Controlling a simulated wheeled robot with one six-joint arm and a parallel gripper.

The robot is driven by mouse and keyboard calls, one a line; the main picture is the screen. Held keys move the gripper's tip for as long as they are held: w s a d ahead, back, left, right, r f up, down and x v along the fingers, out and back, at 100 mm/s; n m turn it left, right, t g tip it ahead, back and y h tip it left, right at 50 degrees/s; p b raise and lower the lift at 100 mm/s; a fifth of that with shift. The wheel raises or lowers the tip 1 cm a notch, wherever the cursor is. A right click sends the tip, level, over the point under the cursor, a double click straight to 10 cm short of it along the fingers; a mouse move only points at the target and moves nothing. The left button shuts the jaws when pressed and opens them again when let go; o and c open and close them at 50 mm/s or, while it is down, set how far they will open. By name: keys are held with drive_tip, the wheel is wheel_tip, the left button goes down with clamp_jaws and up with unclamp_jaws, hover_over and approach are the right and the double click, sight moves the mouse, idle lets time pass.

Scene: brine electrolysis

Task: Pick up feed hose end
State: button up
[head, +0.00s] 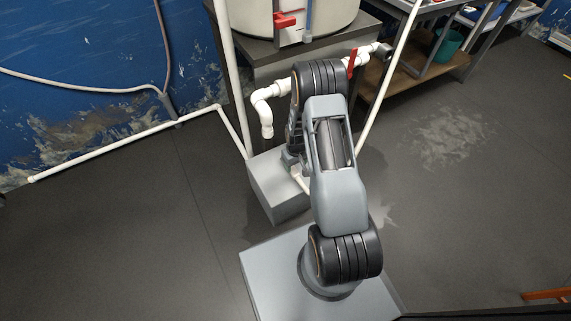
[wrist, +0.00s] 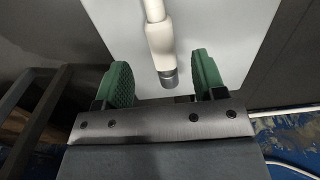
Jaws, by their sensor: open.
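The feed hose end (wrist: 161,45) is a cream-white tube with a thicker sleeve and a grey metal tip. In the wrist view it lies over a light grey block (wrist: 215,28), its tip pointing toward my gripper. My gripper (wrist: 159,80) is open, with one green finger on each side of the hose end and clear space between. I cannot tell how far the fingers are above the block.
A white tank (head: 340,18) with a red valve handle (head: 286,20) stands on a stand behind. White pipes (head: 268,110) run close around my arm, one with a red lever (head: 352,62). A shelf rack (head: 430,70) is at the back right.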

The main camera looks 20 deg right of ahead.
sight(295, 172)
drive_tip(key=shift+f+b, duration=1.6)
drive_tip(key=shift+f, duration=1.75)
drive_tip(key=shift+c, duration=0.3)
drive_tip(key=c, duration=1)
drive_tip(key=shift+r, duration=0.15)
